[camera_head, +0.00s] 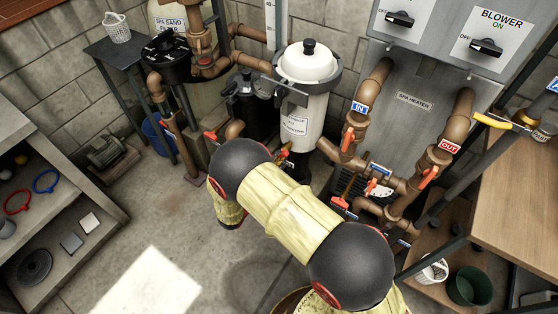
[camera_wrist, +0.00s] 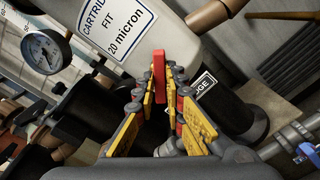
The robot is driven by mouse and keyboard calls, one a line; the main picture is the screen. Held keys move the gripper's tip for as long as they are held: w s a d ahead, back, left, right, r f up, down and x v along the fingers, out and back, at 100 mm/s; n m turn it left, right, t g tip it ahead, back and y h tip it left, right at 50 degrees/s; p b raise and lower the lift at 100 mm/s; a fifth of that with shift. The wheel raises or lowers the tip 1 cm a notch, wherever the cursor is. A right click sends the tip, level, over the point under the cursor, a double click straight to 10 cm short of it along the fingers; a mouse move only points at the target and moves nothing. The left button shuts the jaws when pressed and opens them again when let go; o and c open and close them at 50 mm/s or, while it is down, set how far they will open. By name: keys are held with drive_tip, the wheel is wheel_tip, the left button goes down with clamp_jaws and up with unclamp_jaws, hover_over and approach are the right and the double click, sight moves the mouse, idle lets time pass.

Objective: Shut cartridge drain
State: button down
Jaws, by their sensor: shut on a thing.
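The cartridge filter is a white canister with a domed lid (camera_head: 306,62), standing at the middle back in the head view. In the wrist view its labelled body (camera_wrist: 165,45) fills the top, reading "20 micron". A red valve handle (camera_wrist: 158,66) stands in front of it, below the label. My gripper (camera_wrist: 166,82) has its yellow fingers closed around this handle, with the handle's end showing beyond the tips. The valve body behind the fingers is hidden. In the head view my arm hides most of the gripper and the handle.
A pressure gauge (camera_wrist: 44,50) and dark pipes sit left of the canister. A small tag (camera_wrist: 205,84) ending in "DGE" is right of the fingers. Brown pipes with orange handles (camera_head: 348,138) crowd the right. A wooden bench (camera_head: 520,200) stands far right. Floor at lower left is clear.

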drive_tip(key=m, duration=0.9)
drive_tip(key=c, duration=1.8)
unclamp_jaws()
drive_tip(key=shift+o, duration=0.2)
drive_tip(key=v, duration=0.7)
